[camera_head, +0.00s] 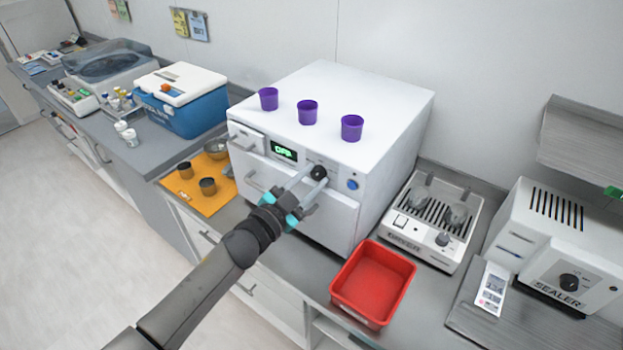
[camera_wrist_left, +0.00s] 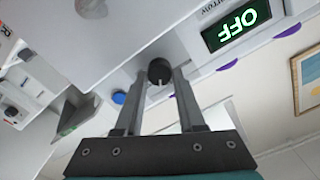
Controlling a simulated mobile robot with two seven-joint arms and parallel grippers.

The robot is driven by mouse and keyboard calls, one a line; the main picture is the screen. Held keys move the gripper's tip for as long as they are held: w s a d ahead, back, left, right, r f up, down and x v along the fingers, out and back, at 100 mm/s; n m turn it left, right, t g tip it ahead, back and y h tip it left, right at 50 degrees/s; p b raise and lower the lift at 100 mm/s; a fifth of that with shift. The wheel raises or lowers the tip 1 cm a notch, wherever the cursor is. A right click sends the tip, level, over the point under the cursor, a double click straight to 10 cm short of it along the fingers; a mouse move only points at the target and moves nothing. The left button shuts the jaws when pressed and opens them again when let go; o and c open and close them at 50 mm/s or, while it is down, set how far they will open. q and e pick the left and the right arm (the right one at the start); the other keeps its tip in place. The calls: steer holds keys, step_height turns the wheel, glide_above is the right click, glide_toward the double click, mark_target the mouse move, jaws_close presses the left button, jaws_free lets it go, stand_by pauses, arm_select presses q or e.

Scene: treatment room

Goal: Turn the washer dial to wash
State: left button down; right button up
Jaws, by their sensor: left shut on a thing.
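The washer (camera_head: 335,225) is a white box-shaped machine on the counter. Its black dial (camera_head: 319,172) sits on the front panel, between a green-lit display (camera_head: 284,151) and a blue button (camera_head: 352,184). My left gripper (camera_head: 313,179) reaches up to the panel and is shut on the dial. In the left wrist view the dial (camera_wrist_left: 159,71) is between the two fingertips, with a pale pointer mark on it. The display (camera_wrist_left: 236,25) reads OFF there, upside down. The blue button (camera_wrist_left: 119,98) shows beside the left finger. My right gripper is not in view.
Several purple cups stand on the washer top, including one at the right (camera_head: 352,128). A red bin (camera_head: 373,283) stands in front of the washer's right side. An orange mat (camera_head: 212,178) with dark cups lies left. A sealer (camera_head: 560,250) is at the right.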

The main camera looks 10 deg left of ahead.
arm_select(q)
steer(key=m, duration=0.5)
steer(key=shift+f+m+b, duration=0.1)
steer(key=shift+m+b, duration=0.2)
steer(key=shift+b, duration=0.1)
stand_by(0.4)
steer(key=c, duration=0.5)
jaws_free()
steer(key=shift+s, duration=0.15)
steer(key=b+v, duration=0.1)
steer(key=v, duration=1.4)
steer(key=shift+b, duration=0.3)
steer(key=shift+f, duration=0.1)
